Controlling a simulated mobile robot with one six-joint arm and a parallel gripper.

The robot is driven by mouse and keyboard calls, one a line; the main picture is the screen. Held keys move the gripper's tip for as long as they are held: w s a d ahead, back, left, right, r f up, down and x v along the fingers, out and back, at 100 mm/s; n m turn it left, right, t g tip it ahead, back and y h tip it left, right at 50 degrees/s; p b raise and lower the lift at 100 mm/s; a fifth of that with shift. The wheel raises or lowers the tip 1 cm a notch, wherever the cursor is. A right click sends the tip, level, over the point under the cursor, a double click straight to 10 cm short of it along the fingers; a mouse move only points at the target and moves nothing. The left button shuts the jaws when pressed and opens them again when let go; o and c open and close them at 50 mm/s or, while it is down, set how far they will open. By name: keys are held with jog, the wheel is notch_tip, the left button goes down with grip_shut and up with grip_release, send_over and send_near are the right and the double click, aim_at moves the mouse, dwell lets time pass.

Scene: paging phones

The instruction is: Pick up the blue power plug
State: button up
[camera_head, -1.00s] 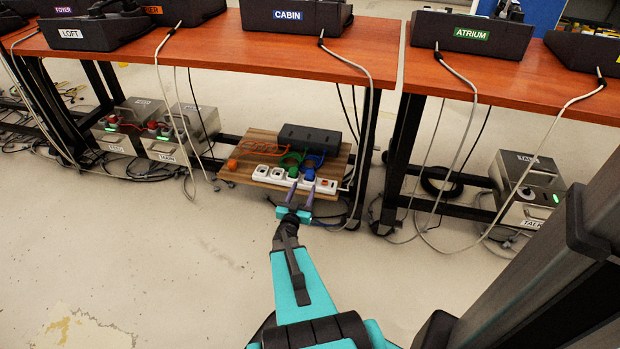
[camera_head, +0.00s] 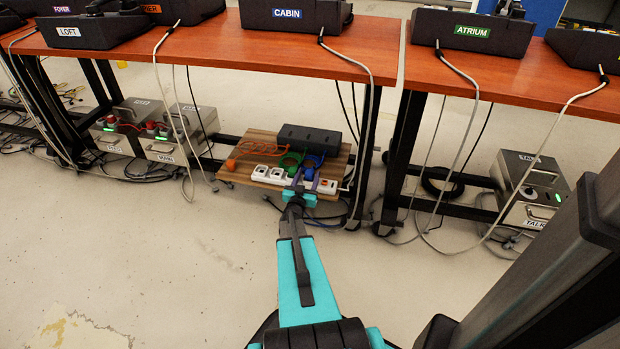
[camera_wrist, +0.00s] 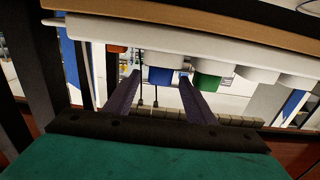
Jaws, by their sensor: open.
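The blue power plug (camera_head: 309,173) sits in the white power strip (camera_head: 329,187) on a wooden board under the middle table. It also shows in the wrist view (camera_wrist: 160,75), where it hangs from the strip between the fingers. My gripper (camera_head: 306,179) is open at the front of the strip. In the wrist view my gripper (camera_wrist: 159,80) has one finger on each side of the blue plug. I cannot tell whether either finger touches it. The fingers partly hide the plug in the head view.
A green plug (camera_wrist: 207,79) stands close beside the right finger in the wrist view, with white plugs (camera_wrist: 255,73) beyond. A black box (camera_head: 310,140) lies behind the strip. Table legs (camera_head: 366,150) and hanging cables stand to the right. The floor in front is clear.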

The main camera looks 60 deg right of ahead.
jog(key=shift+d, duration=0.1)
jog(key=shift+b+x, duration=1.25)
jog(key=shift+x, duration=1.25)
jog(key=c, duration=1.2)
jog(key=shift+o, duration=0.2)
jog(key=shift+r, duration=0.1)
